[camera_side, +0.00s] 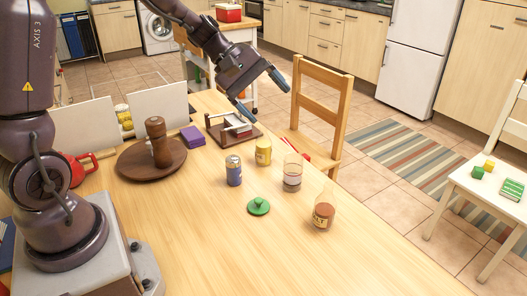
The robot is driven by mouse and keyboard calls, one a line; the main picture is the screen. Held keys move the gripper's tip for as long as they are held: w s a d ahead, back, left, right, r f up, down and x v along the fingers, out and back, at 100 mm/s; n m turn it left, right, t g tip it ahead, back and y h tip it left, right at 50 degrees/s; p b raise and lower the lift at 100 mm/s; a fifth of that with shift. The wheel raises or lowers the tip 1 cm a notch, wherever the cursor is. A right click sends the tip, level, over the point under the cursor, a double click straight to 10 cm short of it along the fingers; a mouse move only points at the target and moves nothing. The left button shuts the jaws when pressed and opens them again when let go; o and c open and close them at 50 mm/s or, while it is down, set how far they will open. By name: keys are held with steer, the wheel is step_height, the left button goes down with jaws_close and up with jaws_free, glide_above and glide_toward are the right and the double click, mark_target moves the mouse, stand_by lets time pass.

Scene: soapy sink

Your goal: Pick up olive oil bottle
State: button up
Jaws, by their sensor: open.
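My gripper (262,95) is open and empty, high above the far edge of the table (200,245), its two blue-tipped fingers spread. I cannot make out a clear olive oil bottle. Two see-through containers stand upright at the right side of the table. One is a clear container with a dark band (292,180). The other, nearer, is a clear container with a brown, lettered lower part (323,215). My gripper is apart from both, farther back and higher.
A yellow jar (263,152), a blue-grey can (233,170) and a green lid (258,207) stand near them. A pepper mill (158,142) is on a round wooden board (128,165). A chair (318,110) stands at the table's edge. The front tabletop is clear.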

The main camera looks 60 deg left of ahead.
steer(key=w+a+f+n+t, duration=0.4)
steer(key=w+a+f+n, duration=0.3)
steer(key=a+f+n, duration=0.25)
steer(key=n+t+y, duration=0.2)
steer(key=n+t, duration=0.1)
steer(key=n, duration=0.4)
glide_above(264, 147)
steer(key=s+a, duration=0.2)
steer(key=a, duration=0.1)
step_height(264, 147, down, 8)
steer(key=f, duration=0.5)
steer(key=shift+w+f, duration=0.25)
steer(key=shift+f, duration=0.1)
steer(key=shift+w+d+f, duration=0.3)
steer(key=shift+w+f, duration=0.45)
steer(key=shift+w, duration=0.1)
steer(key=shift+w+d+f, duration=0.15)
steer(key=shift+w+f, duration=0.05)
steer(key=shift+w, duration=0.25)
steer(key=c, duration=1.1)
steer(key=shift+r, duration=0.15)
